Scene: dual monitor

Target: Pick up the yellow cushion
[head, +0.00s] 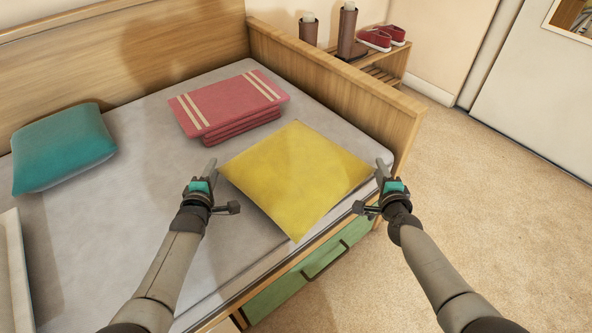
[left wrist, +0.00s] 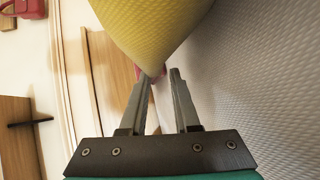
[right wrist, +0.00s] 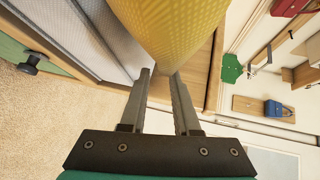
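The yellow cushion (head: 296,178) lies on the grey mattress near the bed's front right corner. It also shows at the top of the left wrist view (left wrist: 150,28) and the right wrist view (right wrist: 165,30). My left gripper (head: 212,167) is open beside the cushion's left corner. In the left wrist view the corner reaches to its fingertips (left wrist: 163,74), nearer the left finger. My right gripper (head: 381,167) is open beside the right corner. In the right wrist view the corner lies at the gap between its fingertips (right wrist: 161,74). I cannot tell whether any finger touches the cushion.
Folded red blankets (head: 228,102) lie behind the cushion, and a teal pillow (head: 62,146) lies at the far left. The wooden end board (head: 340,85) rises at the bed's right. A rack (head: 385,70) with red shoes stands beyond. The carpet (head: 500,200) at right is clear.

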